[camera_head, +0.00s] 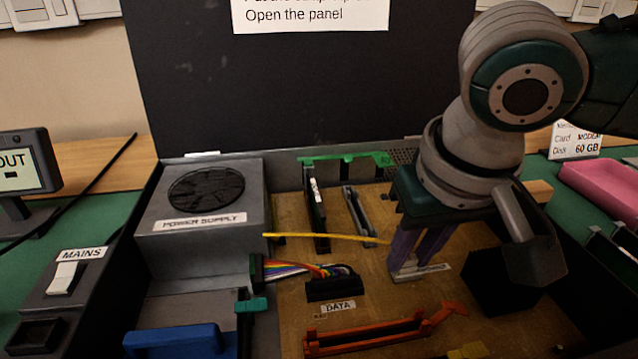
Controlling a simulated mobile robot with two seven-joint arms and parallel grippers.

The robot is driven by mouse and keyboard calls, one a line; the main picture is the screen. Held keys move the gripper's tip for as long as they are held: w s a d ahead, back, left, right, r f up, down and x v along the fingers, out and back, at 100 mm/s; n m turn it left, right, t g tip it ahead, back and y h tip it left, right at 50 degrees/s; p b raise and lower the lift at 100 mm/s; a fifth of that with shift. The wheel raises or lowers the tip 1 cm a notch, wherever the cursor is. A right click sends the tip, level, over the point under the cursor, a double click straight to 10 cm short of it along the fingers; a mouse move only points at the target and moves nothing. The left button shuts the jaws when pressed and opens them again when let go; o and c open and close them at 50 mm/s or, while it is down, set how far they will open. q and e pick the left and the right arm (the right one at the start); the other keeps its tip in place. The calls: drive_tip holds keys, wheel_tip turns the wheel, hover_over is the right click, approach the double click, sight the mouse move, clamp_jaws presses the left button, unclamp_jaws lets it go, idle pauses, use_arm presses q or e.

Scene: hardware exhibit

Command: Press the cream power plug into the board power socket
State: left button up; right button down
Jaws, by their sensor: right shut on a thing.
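My right gripper (408,266) points down over the tan board (290,280), right of its middle. Its purple fingers are shut on the cream power plug (408,263), of which only a small pale part shows between them. A yellow cable (325,237) runs from the power supply (200,240) to the plug. The fingertips are low, close beside a white label (435,268) on the board. The power socket is hidden behind the fingers, and I cannot tell how far the plug is in it. My left gripper is not in view.
A rainbow cable ends at the black DATA connector (333,287). An orange slot (375,337) lies in front, a black block (502,284) to the right. The raised black panel (300,90) closes off the back. A pink tray (605,190) is far right.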

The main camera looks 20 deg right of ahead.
drive_tip(key=shift+f, duration=0.1)
drive_tip(key=c, duration=0.7)
unclamp_jaws()
drive_tip(key=c, duration=0.4)
drive_tip(key=shift+o, duration=1.3)
drive_tip(key=shift+d+f, duration=0.1)
drive_tip(key=shift+s, duration=0.1)
drive_tip(key=shift+r+p, duration=0.3)
drive_tip(key=shift+p, duration=0.1)
drive_tip(key=shift+r+p, duration=0.45)
drive_tip(key=shift+p, duration=0.25)
